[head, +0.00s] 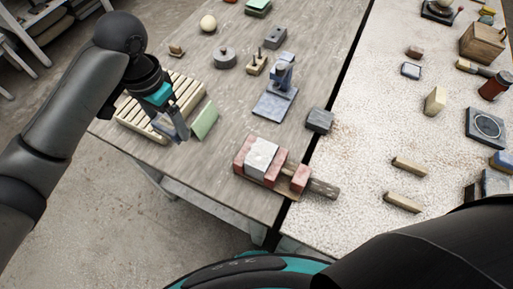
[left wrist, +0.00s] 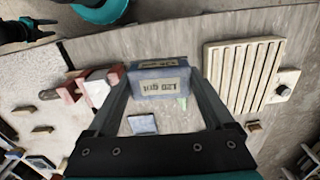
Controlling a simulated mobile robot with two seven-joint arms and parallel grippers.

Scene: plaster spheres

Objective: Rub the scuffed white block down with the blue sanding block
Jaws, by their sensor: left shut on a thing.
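The scuffed white block (head: 262,157) sits between the red jaws of a vice (head: 300,179) near the table's front edge. It also shows in the left wrist view (left wrist: 97,90). My left gripper (head: 179,131) is shut on the blue sanding block (left wrist: 160,82), whose label reads 120 grit. The sanding block is gripped between both fingertips, off to the left of the white block and not touching it. In the head view the fingers largely hide it.
A slatted cream rack (head: 186,91) lies beside my left gripper, with a pale green block (head: 204,120) just right of the fingers. A blue stand (head: 275,103) is behind the vice, and a grey-blue block (head: 319,120) is right of it. A dark gap separates the speckled right table.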

